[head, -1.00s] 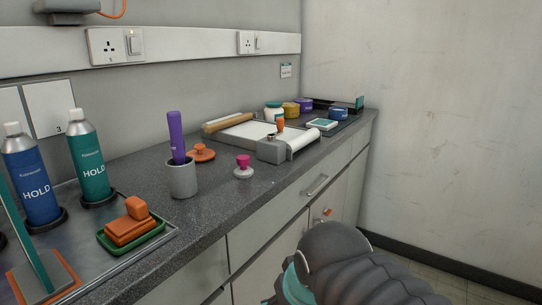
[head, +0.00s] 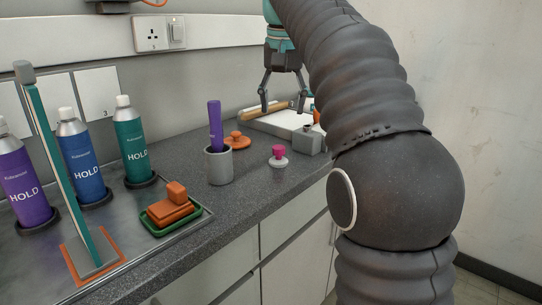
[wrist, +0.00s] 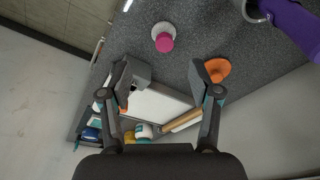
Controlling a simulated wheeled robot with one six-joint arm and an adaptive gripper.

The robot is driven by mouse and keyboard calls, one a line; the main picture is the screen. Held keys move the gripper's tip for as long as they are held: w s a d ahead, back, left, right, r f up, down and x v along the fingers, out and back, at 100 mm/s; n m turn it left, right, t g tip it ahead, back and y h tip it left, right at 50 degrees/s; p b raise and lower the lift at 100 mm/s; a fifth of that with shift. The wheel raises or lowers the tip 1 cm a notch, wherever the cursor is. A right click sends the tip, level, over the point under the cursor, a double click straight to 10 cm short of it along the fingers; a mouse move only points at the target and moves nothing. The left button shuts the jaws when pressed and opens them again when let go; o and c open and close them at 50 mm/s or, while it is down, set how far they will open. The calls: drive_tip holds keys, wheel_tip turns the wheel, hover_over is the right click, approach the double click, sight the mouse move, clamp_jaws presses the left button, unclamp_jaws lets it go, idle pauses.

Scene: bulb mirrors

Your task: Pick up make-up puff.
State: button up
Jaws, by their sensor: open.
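Two small round knobbed pieces could be the make-up puff; I cannot tell which. One has a pink knob on a pale round base (head: 279,157) and stands on the dark counter; it also shows in the wrist view (wrist: 163,40). My gripper (head: 283,108) is open and empty, above the counter beyond the pink-knobbed piece. In the wrist view my fingers (wrist: 160,72) are wide apart, with the pink knob beyond their tips.
A grey cup (head: 219,168) holds a tall purple stick. Several spray cans stand at the left on a tray, with orange blocks on a green dish (head: 172,220). A white board (wrist: 160,104) with a wooden roller lies beneath my gripper. The counter front is clear.

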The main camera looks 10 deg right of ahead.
drive_tip(key=w, duration=0.1)
drive_tip(key=w+r, duration=0.1)
drive_tip(key=w, duration=0.1)
drive_tip(key=shift+w+a+m+g, duration=0.1)
drive_tip(key=shift+a+m+g, duration=0.05)
drive_tip(key=shift+m+g, duration=0.15)
hover_over(279, 147)
drive_tip(key=f, duration=0.8)
drive_tip(key=shift+s+a+f+b, duration=0.1)
drive_tip(key=shift+s+a+b, duration=0.15)
drive_tip(key=shift+s+b, duration=0.1)
drive_tip(key=shift+w+d+f+b, duration=0.15)
drive_tip(key=shift+f+b, duration=0.25)
drive_tip(key=shift+f, duration=0.95)
drive_tip(key=shift+w+d+f+b, duration=0.1)
drive_tip(key=shift+f+b, duration=0.25)
drive_tip(key=shift+f, duration=0.95)
drive_tip(key=c, duration=1)
